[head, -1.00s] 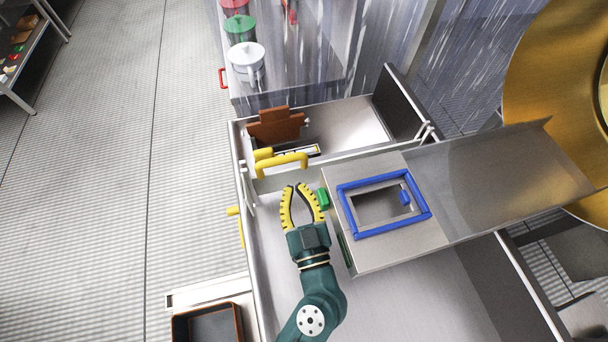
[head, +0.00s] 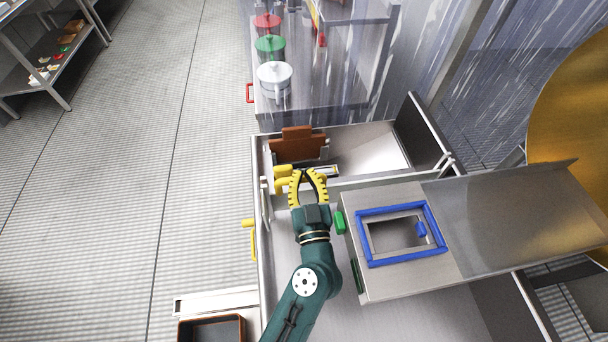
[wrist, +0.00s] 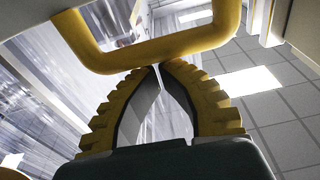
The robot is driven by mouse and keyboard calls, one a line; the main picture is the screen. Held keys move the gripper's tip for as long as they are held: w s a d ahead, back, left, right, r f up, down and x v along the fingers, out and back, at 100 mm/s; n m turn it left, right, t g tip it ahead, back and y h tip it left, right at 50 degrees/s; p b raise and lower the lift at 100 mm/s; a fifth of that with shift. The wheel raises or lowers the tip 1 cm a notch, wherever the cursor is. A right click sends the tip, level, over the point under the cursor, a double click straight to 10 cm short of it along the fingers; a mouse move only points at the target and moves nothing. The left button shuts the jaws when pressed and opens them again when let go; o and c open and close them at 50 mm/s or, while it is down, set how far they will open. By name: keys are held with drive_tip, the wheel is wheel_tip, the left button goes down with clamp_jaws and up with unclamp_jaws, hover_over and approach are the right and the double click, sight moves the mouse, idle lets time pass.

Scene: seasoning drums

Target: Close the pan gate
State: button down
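The pan gate looks like the thin upright metal panel (head: 385,181) across the metal trough in the head view; how far it is open or closed is hard to tell. A yellow bar handle (head: 282,187) sits at its left part, partly hidden by my gripper. My gripper (head: 306,172) has yellow ribbed fingers with tips close together and reaches to the handle. In the wrist view the fingertips (wrist: 161,66) nearly meet, with nothing seen between them. The handle (wrist: 150,52) arches just beyond the tips, close to or touching them.
A chute with a blue-framed opening (head: 402,262) and a green block (head: 340,222) stand right of my gripper. A brown piece (head: 300,147) lies behind the panel. Pots, including a white one (head: 274,78), stand on a bench at the back. Open floor is at left.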

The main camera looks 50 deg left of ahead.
wheel_tip(320, 180, down, 4)
drive_tip(key=b, duration=0.4)
drive_tip(key=shift+r, duration=0.15)
drive_tip(key=shift+s+d, duration=0.15)
drive_tip(key=shift+d, duration=0.1)
drive_tip(key=b, duration=0.5)
approach(304, 182)
drive_tip(key=shift+f, duration=0.5)
